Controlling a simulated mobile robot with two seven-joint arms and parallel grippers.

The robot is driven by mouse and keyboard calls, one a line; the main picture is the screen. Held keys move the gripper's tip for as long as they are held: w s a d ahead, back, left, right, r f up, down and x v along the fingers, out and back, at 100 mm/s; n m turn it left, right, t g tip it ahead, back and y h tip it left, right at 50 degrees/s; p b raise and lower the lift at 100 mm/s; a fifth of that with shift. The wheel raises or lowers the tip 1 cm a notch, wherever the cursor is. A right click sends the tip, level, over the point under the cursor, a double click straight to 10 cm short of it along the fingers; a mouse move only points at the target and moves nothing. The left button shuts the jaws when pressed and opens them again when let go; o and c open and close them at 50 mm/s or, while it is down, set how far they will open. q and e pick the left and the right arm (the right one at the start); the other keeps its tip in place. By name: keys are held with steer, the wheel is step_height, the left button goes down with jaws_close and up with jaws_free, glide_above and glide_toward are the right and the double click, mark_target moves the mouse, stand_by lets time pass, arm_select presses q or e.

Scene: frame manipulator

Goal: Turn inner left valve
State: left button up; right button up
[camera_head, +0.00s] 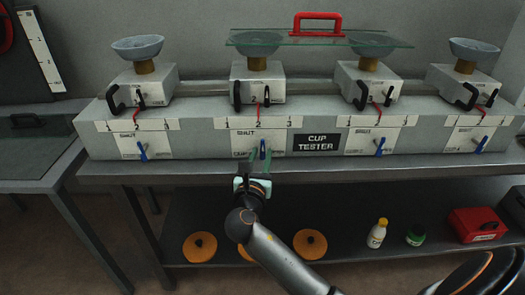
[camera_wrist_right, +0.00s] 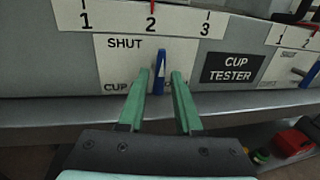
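The inner left valve is a small blue lever (camera_head: 263,148) on the tester's front panel, under the second cup. It stands upright beside the word SHUT. My right gripper (camera_head: 260,156) reaches up to it from below. In the right wrist view the two green fingers (camera_wrist_right: 161,82) are apart, one on each side of the blue lever (camera_wrist_right: 160,72). A gap shows between each fingertip and the lever, so they do not look closed on it. Part of the panel's lettering is hidden by the fingers. My left gripper is not in view.
Other blue levers (camera_head: 142,151) (camera_head: 380,146) sit on the same grey tester. A black CUP TESTER plate (camera_wrist_right: 235,68) is right of the valve. A glass plate with a red handle (camera_head: 318,20) lies across the middle cups. The table edge (camera_head: 190,168) runs just below the panel.

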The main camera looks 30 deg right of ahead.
steer(key=shift+x, duration=1.5)
jaws_close()
